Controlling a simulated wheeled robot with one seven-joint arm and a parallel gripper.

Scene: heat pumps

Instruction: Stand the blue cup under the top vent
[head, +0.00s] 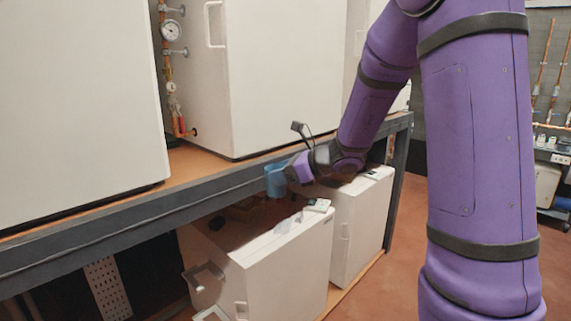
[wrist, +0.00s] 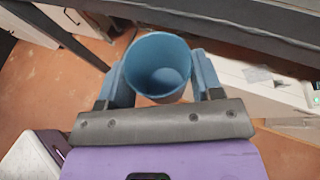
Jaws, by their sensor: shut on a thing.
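The blue cup (head: 275,181) is in my gripper (head: 288,174), held beside the front beam of the rack and above the lower white units. In the wrist view the cup (wrist: 158,66) shows its open mouth and empty inside. The two fingers of my gripper (wrist: 160,80) press on it from either side. I cannot make out a vent that is clearly the top vent in either view.
The dark rack beam (head: 110,215) runs past the cup, with large white cabinets (head: 285,75) on the shelf above. Lower white units (head: 275,265) stand below, one with a handle. A gauge and copper pipes (head: 171,31) are between the cabinets. Reddish floor (head: 410,250) is open at right.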

